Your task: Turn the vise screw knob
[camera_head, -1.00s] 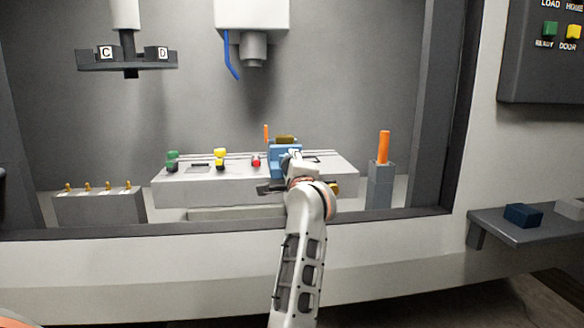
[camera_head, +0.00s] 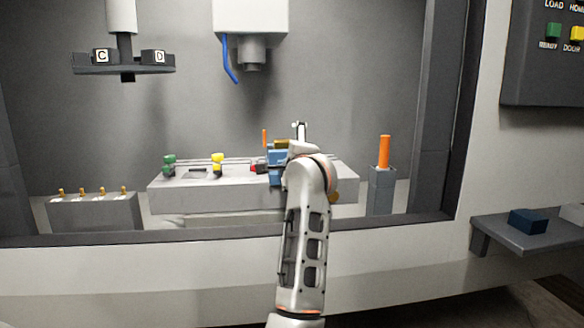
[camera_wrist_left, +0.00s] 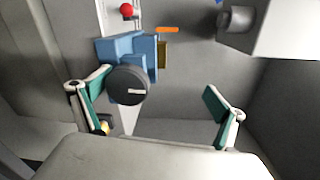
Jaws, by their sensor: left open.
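The blue vise (camera_head: 275,158) stands on the right part of the grey machine bed, partly hidden by my left arm in the head view. In the left wrist view the blue vise (camera_wrist_left: 120,50) has a dark round knob (camera_wrist_left: 128,85) with a white mark facing me. The knob cannot be made out in the head view. My left gripper (camera_wrist_left: 155,84) is open, its two teal-padded fingers spread apart. The knob shows between them, close to the left-hand finger and well apart from the right-hand one. Whether that near finger touches the knob I cannot tell. My right gripper is not in view.
A brass-coloured block (camera_head: 282,143) sits at the vise. Green (camera_head: 169,160) and yellow (camera_head: 217,158) pieces stand left on the bed. An orange rod (camera_head: 384,152) stands in a grey post at right. A spindle head (camera_head: 250,20) hangs above. The sill (camera_head: 120,238) runs in front.

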